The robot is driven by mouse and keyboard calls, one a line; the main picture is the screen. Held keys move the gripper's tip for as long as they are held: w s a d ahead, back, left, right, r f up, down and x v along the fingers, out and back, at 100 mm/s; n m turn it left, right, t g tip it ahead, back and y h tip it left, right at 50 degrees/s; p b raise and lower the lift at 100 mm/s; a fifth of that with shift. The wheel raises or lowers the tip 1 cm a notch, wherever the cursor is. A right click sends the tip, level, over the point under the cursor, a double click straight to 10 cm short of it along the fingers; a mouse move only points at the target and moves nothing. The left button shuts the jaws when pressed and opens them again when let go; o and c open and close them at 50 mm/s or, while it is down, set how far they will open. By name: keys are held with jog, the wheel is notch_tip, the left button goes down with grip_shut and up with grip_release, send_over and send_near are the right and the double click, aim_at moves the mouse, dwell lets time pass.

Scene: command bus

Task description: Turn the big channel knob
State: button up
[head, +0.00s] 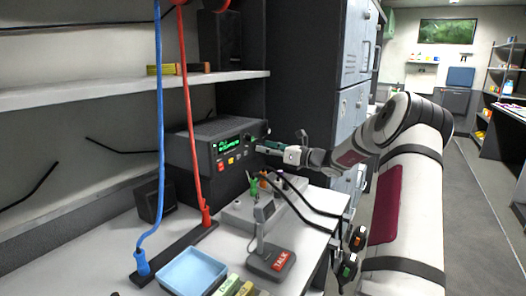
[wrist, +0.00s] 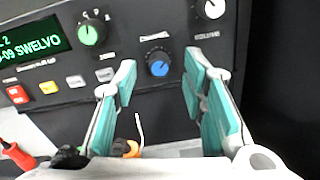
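A dark radio unit (head: 207,143) with a green lit display (head: 228,146) stands on the bench against the wall. In the wrist view its panel has a green-faced knob (wrist: 91,33) at upper left, a blue-faced knob (wrist: 159,63) lower in the middle, and a white-faced knob (wrist: 213,8) at upper right. My gripper (wrist: 160,78) is open, with teal pads on both sides of the blue knob's place in the picture; contact is not visible. In the head view my gripper (head: 268,147) is at the radio's right front.
Coloured buttons (wrist: 48,87) sit left of the knobs. Below stand a grey box (head: 238,215) with pens, a TALK desk microphone (head: 272,262) and a blue tray (head: 192,271). Blue (head: 160,120) and red (head: 188,110) cables hang left. A shelf (head: 130,88) lies above.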

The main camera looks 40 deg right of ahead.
jog(key=shift+x, duration=0.9)
grip_shut()
